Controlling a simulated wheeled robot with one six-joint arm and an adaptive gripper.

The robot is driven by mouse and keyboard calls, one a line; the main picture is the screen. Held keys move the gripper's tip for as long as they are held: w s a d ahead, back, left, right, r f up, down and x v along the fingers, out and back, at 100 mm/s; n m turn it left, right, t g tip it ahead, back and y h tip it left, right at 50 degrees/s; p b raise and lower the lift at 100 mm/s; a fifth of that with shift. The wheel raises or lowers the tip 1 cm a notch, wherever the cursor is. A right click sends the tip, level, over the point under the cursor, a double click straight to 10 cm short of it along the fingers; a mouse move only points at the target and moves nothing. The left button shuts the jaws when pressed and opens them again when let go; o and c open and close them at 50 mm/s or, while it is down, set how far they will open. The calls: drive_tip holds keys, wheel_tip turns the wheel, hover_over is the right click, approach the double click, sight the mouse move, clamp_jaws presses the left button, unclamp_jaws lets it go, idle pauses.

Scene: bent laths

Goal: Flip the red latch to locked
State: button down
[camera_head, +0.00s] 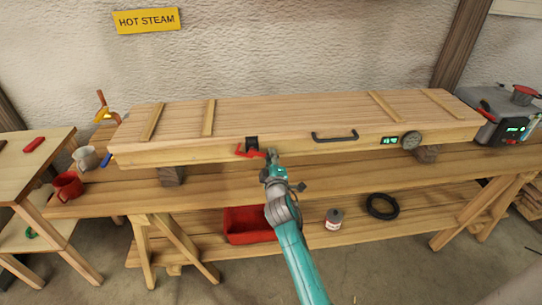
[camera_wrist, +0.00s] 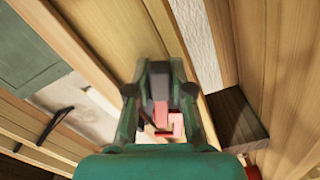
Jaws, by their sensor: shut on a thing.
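The red latch (camera_head: 248,151) sits on the front face of the long wooden steam box (camera_head: 330,110), beside a small black plate (camera_head: 252,143). My gripper (camera_head: 272,155) is at the box's front, at the latch's right end. In the wrist view my gripper (camera_wrist: 160,108) is shut on the red latch (camera_wrist: 162,128), whose red part shows between and just past the fingers. The fingers hide part of the latch. I cannot tell the latch's exact angle.
A black handle (camera_head: 334,136) and a round dial (camera_head: 411,142) are on the box front to the right. The box rests on blocks on a wooden bench (camera_head: 330,175). A red bin (camera_head: 248,224), a can (camera_head: 334,219) and a black coil (camera_head: 382,206) are on the shelf below.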

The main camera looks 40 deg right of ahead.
drive_tip(key=w+a+f+m, duration=0.3)
drive_tip(key=a+f+m, duration=0.1)
drive_tip(key=m, duration=0.9)
drive_tip(key=shift+a, duration=0.55)
drive_tip(key=shift+w+a, duration=0.1)
drive_tip(key=c, duration=1)
unclamp_jaws()
drive_tip(key=v, duration=1.2)
